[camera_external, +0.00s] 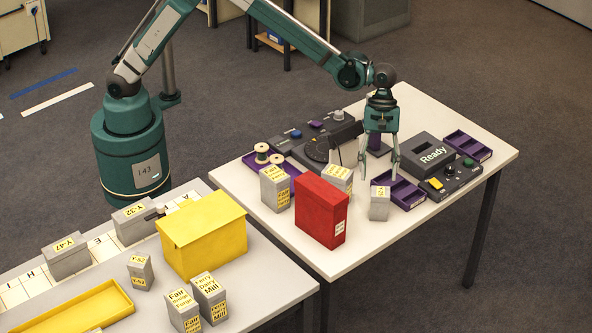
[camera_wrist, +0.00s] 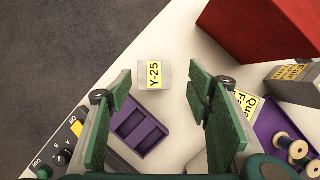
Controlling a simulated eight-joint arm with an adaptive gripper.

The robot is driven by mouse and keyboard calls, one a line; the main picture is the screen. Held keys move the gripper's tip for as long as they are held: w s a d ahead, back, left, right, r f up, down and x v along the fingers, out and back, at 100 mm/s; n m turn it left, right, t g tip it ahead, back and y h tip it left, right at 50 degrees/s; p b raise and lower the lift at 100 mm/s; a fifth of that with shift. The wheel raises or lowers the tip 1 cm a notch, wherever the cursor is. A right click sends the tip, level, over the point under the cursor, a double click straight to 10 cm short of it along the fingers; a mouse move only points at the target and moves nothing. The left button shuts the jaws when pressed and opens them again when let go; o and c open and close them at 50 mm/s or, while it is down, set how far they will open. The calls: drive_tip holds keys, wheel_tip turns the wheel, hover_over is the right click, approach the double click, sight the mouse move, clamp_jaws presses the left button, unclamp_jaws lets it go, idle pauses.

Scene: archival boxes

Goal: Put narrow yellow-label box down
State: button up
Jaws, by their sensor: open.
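A narrow grey box (camera_external: 380,208) stands on the white table beside a purple tray. In the wrist view its yellow label reads Y-25 (camera_wrist: 153,75). My gripper (camera_external: 379,173) is above and slightly behind the box, pointing down, with its fingers spread. In the wrist view the open fingers of my gripper (camera_wrist: 156,95) frame the space before the box, and nothing is held between them. The box looks upright and apart from the fingers.
A red box (camera_external: 321,211) and grey labelled boxes (camera_external: 275,188) stand left of it. The divided purple tray (camera_external: 406,192) lies close on the right, with a control panel reading Ready (camera_external: 433,155) beyond. The table's front right corner is clear.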

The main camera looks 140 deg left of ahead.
drive_tip(key=s+d+r+m+y, duration=0.1)
drive_tip(key=s+d+r+m, duration=0.3)
drive_tip(key=s+d+r, duration=0.4)
drive_tip(key=s+d+r+m+t, duration=0.1)
drive_tip(key=s+d+r+m, duration=0.3)
drive_tip(key=d, duration=0.7)
drive_tip(key=s+d+r+m+y, duration=0.1)
drive_tip(key=s+d+r+m, duration=0.35)
drive_tip(key=d+r, duration=0.4)
drive_tip(key=s+d+f+m+t, duration=0.1)
drive_tip(key=s+d+m, duration=0.3)
drive_tip(key=s, duration=0.5)
drive_tip(key=s+d+f+m+t, duration=0.1)
drive_tip(key=s+d+m, duration=0.4)
drive_tip(key=s+d, duration=0.2)
drive_tip(key=s+d+f+m+t+y, duration=0.1)
drive_tip(key=s+d+m, duration=0.4)
drive_tip(key=s, duration=0.6)
drive_tip(key=shift+s+d+f, duration=0.15)
drive_tip(key=shift+d+f, duration=0.15)
drive_tip(key=shift+d, duration=0.15)
drive_tip(key=shift+o, duration=0.2)
